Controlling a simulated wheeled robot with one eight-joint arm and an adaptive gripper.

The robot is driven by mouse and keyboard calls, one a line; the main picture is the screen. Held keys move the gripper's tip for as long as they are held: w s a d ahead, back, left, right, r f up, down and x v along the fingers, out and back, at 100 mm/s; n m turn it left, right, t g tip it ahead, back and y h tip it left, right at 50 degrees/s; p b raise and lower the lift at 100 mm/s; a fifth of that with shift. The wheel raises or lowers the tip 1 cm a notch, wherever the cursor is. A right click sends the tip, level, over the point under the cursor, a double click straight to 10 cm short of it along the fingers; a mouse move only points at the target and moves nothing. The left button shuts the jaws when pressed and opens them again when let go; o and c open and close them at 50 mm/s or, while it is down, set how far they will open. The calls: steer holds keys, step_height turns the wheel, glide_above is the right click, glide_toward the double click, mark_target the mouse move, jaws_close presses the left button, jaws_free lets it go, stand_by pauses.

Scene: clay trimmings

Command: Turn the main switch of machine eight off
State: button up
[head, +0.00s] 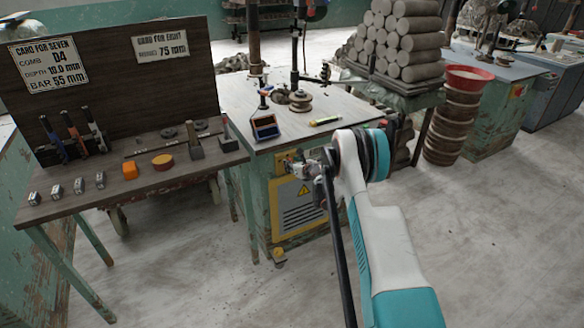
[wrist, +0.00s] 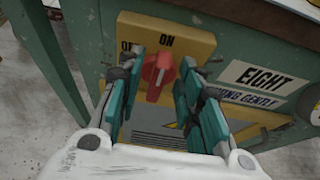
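The main switch is a red knob (wrist: 157,76) on a yellow plate (wrist: 195,43) in the wrist view. Its handle stands nearly upright, in line with the ON mark (wrist: 166,40). The OFF mark (wrist: 127,45), left of it, is partly hidden by a finger. A label reading EIGHT (wrist: 262,77) is right of the plate. My gripper (wrist: 162,64) is open, with one finger on each side of the knob. I cannot tell whether either finger touches it. In the head view my gripper (head: 291,163) is at the front of green machine eight (head: 262,205), covering the switch.
A wooden bench (head: 130,188) with tools and a card board (head: 120,75) stands left of the machine. Stacked clay rolls (head: 405,45) are behind my arm. The floor at right is clear.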

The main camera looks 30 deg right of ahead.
steer(key=shift+w+f, duration=0.1)
steer(key=shift+w, duration=0.15)
jaws_close()
steer(key=shift+a+f+n+t+h, duration=0.4)
steer(key=shift+n+h, duration=0.6)
steer(key=shift+n, duration=0.75)
steer(key=shift+a+f+n+t+h, duration=0.25)
steer(key=shift+a+n+h, duration=0.3)
steer(key=shift+n+h, duration=0.8)
steer(key=shift+a+f+n+t+h, duration=0.4)
steer(key=shift+n+h, duration=0.25)
steer(key=shift+n, duration=1.75)
